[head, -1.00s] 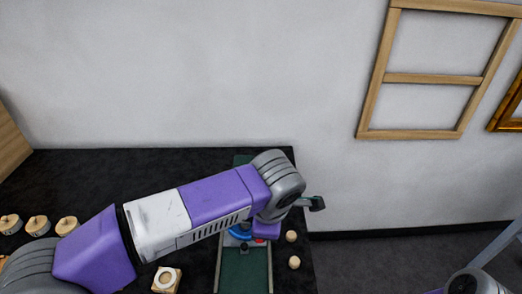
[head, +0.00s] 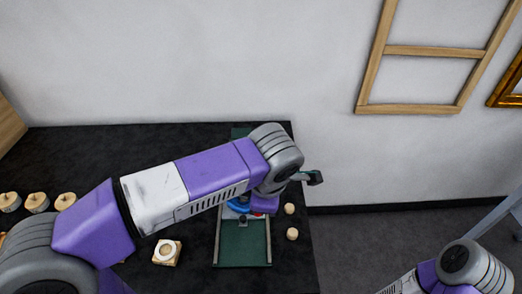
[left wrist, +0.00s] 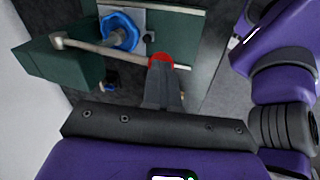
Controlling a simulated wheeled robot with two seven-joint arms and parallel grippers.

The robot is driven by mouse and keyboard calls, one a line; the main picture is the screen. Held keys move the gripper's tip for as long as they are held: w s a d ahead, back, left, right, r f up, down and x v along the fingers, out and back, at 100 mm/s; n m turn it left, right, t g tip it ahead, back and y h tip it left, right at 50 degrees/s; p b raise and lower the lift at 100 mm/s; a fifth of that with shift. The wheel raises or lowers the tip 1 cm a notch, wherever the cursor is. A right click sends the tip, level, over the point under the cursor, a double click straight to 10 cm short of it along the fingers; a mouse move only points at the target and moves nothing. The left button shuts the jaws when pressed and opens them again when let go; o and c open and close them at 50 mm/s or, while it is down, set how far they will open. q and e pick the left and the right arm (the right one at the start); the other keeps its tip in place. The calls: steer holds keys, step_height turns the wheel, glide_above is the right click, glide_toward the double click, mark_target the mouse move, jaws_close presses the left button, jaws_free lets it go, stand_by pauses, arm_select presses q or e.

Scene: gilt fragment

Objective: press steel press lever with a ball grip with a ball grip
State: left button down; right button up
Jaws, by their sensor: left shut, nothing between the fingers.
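The press has a dark green body (left wrist: 65,62), a blue handwheel (left wrist: 118,32) and a thin steel lever (left wrist: 95,47) with a red ball grip (left wrist: 160,60), all in the left wrist view. My left gripper (left wrist: 164,76) is shut and empty, its fingertips right at the red ball; I cannot tell whether they touch. In the head view, the blue handwheel (head: 238,205) and a sliver of the red ball (head: 258,214) show below my left wrist, which hides most of the press and the fingers. My right arm is at lower right, its gripper out of view.
The press stands by a green tray-like bed (head: 243,246) on the black table (head: 130,155). Two small wooden knobs (head: 291,234) lie right of it, near the table's right edge. A wooden block with a ring (head: 166,252) and several wooden pieces (head: 37,202) are left.

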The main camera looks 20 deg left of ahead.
arm_select(q)
steer(key=r+p, duration=0.1)
steer(key=r, duration=0.1)
steer(key=w+r+p, duration=0.1)
steer(key=r+p, duration=0.1)
steer(key=shift+w+d+r, duration=0.15)
steer(key=shift+r, duration=0.05)
steer(key=s+d+r+p, duration=0.1)
steer(key=s+d+r, duration=0.2)
steer(key=s+r, duration=0.3)
steer(key=shift+r, duration=0.25)
